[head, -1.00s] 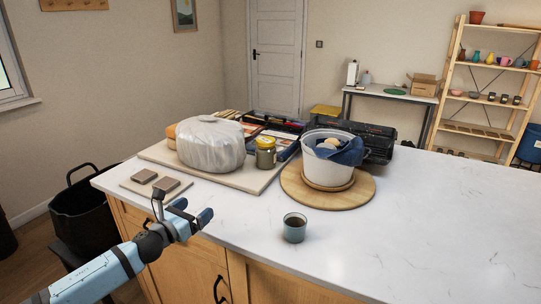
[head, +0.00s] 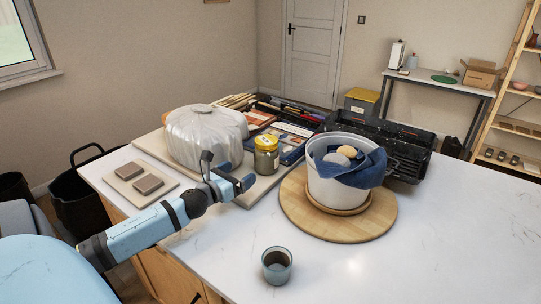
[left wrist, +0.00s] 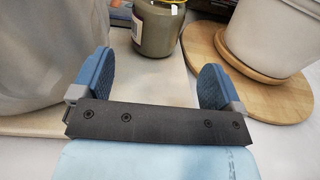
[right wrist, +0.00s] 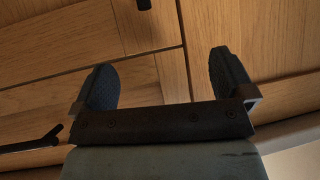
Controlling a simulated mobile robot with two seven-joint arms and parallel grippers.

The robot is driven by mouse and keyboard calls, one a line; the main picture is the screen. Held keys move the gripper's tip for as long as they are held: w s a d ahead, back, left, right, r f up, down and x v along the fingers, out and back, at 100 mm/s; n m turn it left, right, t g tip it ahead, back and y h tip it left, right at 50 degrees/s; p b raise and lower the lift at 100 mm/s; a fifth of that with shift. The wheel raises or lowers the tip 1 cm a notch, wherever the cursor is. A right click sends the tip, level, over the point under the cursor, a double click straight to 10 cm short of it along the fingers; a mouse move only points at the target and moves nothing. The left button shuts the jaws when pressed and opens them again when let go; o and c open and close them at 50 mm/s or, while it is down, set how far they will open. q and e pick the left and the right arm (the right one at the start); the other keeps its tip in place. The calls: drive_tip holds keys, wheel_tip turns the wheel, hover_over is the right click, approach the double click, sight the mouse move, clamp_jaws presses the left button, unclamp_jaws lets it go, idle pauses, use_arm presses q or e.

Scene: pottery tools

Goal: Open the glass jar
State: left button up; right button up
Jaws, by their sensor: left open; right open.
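The glass jar (head: 266,158) has a yellow lid (head: 266,142) on it and stands upright on the pale board, right of a plastic-wrapped lump. It also shows in the left wrist view, where the jar (left wrist: 156,28) is straight ahead beyond the fingers and its top is cut off. My left gripper (head: 228,172) is open and empty, in front of the jar and apart from it. In the left wrist view its fingers (left wrist: 156,78) are spread wide. My right gripper (right wrist: 165,82) is open and empty, facing wooden cabinet fronts; it is not in the head view.
The wrapped lump (head: 205,138) is close on the left of my left gripper. A white pot (head: 336,186) with blue cloth stands on a round wooden board (head: 378,222) to the right. A small cup (head: 277,265) is near the front. The right counter is clear.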

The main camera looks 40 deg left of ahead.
sight(258, 157)
use_arm(q)
drive_tip(key=w, duration=0.6)
drive_tip(key=shift+w+a, duration=0.25)
drive_tip(key=shift+w, duration=0.15)
drive_tip(key=shift+w+a+r+p, duration=0.1)
drive_tip(key=shift+w+r+p, duration=0.1)
drive_tip(key=shift+w+p, duration=0.25)
drive_tip(key=w, duration=0.4)
drive_tip(key=shift+w+a, duration=0.15)
drive_tip(key=shift+w, duration=0.1)
drive_tip(key=c, duration=1)
drive_tip(key=shift+r, duration=0.15)
drive_tip(key=shift+c, duration=0.5)
drive_tip(key=shift+r, duration=0.1)
